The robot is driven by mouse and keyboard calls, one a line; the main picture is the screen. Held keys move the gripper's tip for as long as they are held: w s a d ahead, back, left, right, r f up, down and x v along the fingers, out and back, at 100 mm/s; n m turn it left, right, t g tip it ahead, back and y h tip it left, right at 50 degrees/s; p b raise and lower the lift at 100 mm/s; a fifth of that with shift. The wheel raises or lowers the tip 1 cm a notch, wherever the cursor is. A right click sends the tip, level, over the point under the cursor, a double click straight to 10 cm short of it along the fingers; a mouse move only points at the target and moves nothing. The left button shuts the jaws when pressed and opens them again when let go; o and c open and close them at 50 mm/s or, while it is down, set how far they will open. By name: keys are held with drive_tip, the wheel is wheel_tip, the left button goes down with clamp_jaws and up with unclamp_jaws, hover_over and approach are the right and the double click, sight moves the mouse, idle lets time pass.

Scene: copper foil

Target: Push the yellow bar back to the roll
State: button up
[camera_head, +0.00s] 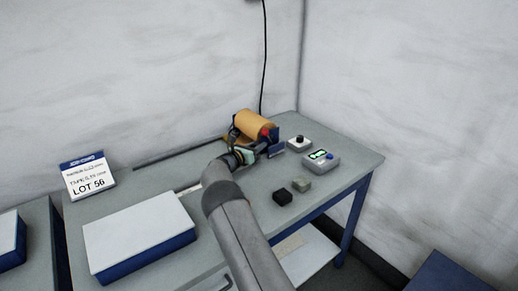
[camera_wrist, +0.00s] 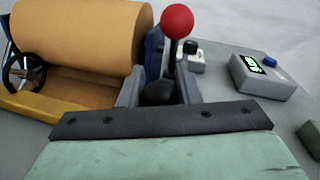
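A copper-coloured roll (camera_head: 256,124) lies near the back of the table; it also shows in the wrist view (camera_wrist: 90,40). The yellow bar (camera_wrist: 28,105) runs along the near side of the roll at the left of the wrist view; its right part passes out of sight behind my gripper. My gripper (camera_wrist: 160,92) is right of the bar, its two grey fingers apart. A lever with a red ball (camera_wrist: 177,21) and a dark round base shows between and beyond the fingers. I cannot tell whether the fingers touch the base. In the head view my gripper (camera_head: 262,149) is just in front of the roll.
A dark handwheel (camera_wrist: 24,72) is at the roll's left end. Right of the roll are a small box with a black knob (camera_head: 299,144) and a display box (camera_head: 320,161). Two small blocks, black (camera_head: 282,196) and grey-green (camera_head: 301,185), lie in front.

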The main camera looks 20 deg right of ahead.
drive_tip(key=shift+o, duration=1.4)
drive_tip(key=shift+d, duration=0.25)
drive_tip(key=shift+a, duration=0.1)
drive_tip(key=b+v, duration=0.1)
drive_tip(key=v, duration=1.1)
drive_tip(key=shift+b, duration=0.4)
